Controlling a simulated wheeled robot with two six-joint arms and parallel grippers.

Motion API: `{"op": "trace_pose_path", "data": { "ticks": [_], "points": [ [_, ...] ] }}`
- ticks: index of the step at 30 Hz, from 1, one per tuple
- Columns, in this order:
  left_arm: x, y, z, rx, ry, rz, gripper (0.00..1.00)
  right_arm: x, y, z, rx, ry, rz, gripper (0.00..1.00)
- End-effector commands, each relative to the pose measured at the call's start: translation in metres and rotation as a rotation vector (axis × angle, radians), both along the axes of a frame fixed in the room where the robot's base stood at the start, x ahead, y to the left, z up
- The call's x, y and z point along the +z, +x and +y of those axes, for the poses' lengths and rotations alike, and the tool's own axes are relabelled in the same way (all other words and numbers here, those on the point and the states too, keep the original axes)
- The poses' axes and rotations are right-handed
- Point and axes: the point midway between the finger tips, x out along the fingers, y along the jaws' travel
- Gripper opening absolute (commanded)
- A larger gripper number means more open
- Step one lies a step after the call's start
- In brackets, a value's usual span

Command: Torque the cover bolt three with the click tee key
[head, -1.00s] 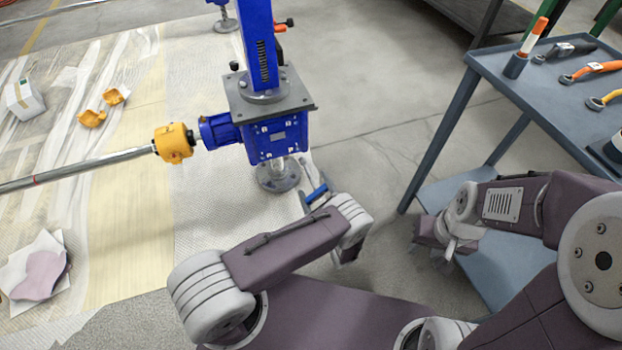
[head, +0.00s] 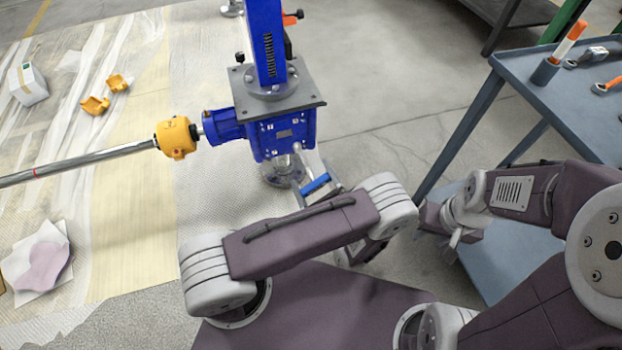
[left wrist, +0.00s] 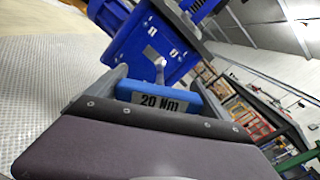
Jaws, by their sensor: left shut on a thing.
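The blue screw jack gearbox (head: 283,136) stands upright in the head view, with small pale bolts on its cover, which also shows in the left wrist view (left wrist: 145,45). My left gripper (head: 318,190) is just below and right of the gearbox, shut on the click tee key (head: 314,184). In the left wrist view the key's blue handle, marked "20 Nm" (left wrist: 158,101), sits between the fingers. Its grey shaft points up toward the cover; I cannot tell whether its tip touches a bolt. My right gripper (head: 452,243) hangs beside the trolley, its jaws too small to read.
A blue-grey trolley (head: 545,101) at the right carries orange-handled tools (head: 570,40). A yellow coupling (head: 175,138) and a long steel shaft (head: 80,163) lie left of the gearbox. Yellow pieces (head: 95,105) and a white box (head: 28,84) rest on the sheeting.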

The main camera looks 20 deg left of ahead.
Motion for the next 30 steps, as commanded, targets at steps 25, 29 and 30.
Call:
{"op": "trace_pose_path", "data": {
  "ticks": [25, 29, 30],
  "points": [
    [0.029, 0.057, 0.002, -0.080, 0.067, 0.048, 0.18, -0.012, 0.000, 0.000, 0.000, 0.000, 0.000, 0.36],
    [0.025, 0.056, 0.000, -0.084, -0.076, -0.058, 0.18, -0.029, 0.000, 0.000, 0.000, 0.000, 0.000, 0.36],
    [0.024, 0.057, 0.000, -0.084, -0.126, -0.096, 0.18, -0.034, 0.000, 0.000, 0.000, 0.000, 0.000, 0.36]
  ]
}}
